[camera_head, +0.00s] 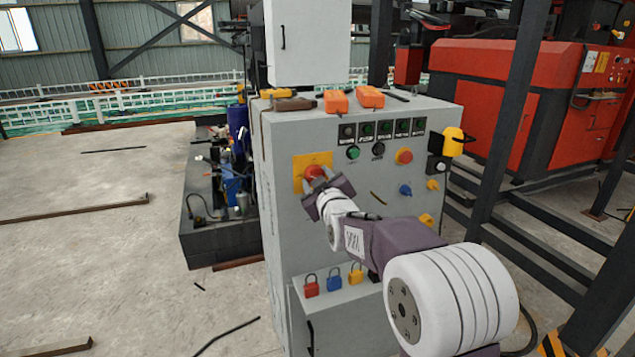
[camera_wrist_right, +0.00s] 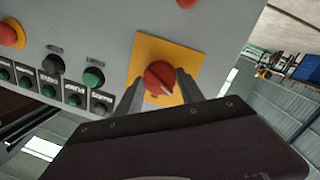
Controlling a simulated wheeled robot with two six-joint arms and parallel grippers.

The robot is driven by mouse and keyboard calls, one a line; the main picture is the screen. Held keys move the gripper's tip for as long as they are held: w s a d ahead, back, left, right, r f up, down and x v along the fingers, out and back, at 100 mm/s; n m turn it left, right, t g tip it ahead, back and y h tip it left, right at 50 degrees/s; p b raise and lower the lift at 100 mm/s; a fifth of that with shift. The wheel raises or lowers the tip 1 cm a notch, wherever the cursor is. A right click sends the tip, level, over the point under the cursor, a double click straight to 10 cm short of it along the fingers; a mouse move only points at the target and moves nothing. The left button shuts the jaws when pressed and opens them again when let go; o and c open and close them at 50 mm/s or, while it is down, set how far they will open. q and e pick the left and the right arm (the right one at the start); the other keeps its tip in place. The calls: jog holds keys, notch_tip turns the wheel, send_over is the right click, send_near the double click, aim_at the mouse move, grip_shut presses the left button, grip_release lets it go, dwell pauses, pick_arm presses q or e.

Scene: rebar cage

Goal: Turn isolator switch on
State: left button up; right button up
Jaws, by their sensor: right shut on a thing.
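The isolator switch is a red rotary knob (camera_head: 315,172) on a yellow square plate (camera_head: 299,174), on the upper left of the grey cabinet's front (camera_head: 285,225). In the right wrist view the red knob (camera_wrist_right: 159,78) sits on its yellow plate (camera_wrist_right: 148,48), with a pale mark on its lower right edge. My right gripper (camera_head: 317,181) is at the knob, and its fingers (camera_wrist_right: 158,88) stand on both sides of it, shut on it. The gripper hides part of the knob in the head view. My left gripper is not in view.
Right of the plate are indicator lights (camera_head: 381,130), a green button (camera_head: 353,153), a red button (camera_head: 404,155) and a blue knob (camera_head: 405,190). Red, blue and yellow padlocks (camera_head: 334,280) stand on a lower ledge. Orange devices (camera_head: 337,101) lie on top. Dark posts (camera_head: 505,130) stand at right.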

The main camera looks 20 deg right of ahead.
jog(key=m+p, duration=0.2)
jog(key=m, duration=0.1)
jog(key=m+y+p, duration=0.1)
jog(key=m, duration=0.2)
jog(key=m+p, duration=0.2)
jog(key=shift+d+r+m+g+p, duration=0.15)
jog(key=shift+r+m+g+p, duration=0.15)
jog(key=shift+r+m+p, duration=0.1)
jog(key=shift+f+m+y+p, duration=0.2)
jog(key=shift+m+y+p, duration=0.3)
jog(key=shift+m+p, duration=0.8)
jog(key=o, duration=1.4)
jog(key=shift+c, duration=0.2)
